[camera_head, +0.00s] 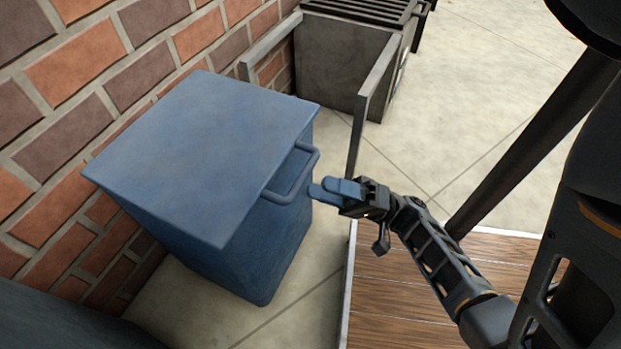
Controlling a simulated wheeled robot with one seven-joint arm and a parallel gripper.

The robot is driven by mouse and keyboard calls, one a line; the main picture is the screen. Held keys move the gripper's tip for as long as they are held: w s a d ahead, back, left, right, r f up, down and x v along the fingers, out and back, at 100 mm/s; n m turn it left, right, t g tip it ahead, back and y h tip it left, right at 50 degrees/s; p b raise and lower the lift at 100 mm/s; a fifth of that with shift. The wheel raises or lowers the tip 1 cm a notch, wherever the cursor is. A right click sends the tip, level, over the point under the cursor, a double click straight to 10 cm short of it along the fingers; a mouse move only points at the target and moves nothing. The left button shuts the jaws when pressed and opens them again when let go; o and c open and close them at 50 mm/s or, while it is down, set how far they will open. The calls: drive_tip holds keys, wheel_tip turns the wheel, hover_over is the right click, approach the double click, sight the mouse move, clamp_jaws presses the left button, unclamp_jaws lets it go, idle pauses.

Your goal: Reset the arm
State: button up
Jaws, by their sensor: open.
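My gripper (332,190) is at the centre of the head view, at the end of my arm. Its blue fingers point left and lie close to the handle of a blue bin (268,248). The fingers are apart with nothing seen between them. Whether they touch the bin's handle (291,176) I cannot tell. The bin stands on the floor with its flat lid (200,148) down. My arm reaches in from the lower right, bent at the elbow.
A brick wall (70,70) runs behind the bin on the left. A grey metal grill-like unit (340,62) stands at the top, with bars near the bin. A wooden surface (400,305) lies under my arm. Open paved floor (480,90) is at the upper right.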

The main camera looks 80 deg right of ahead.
drive_tip(key=shift+v, duration=1.15)
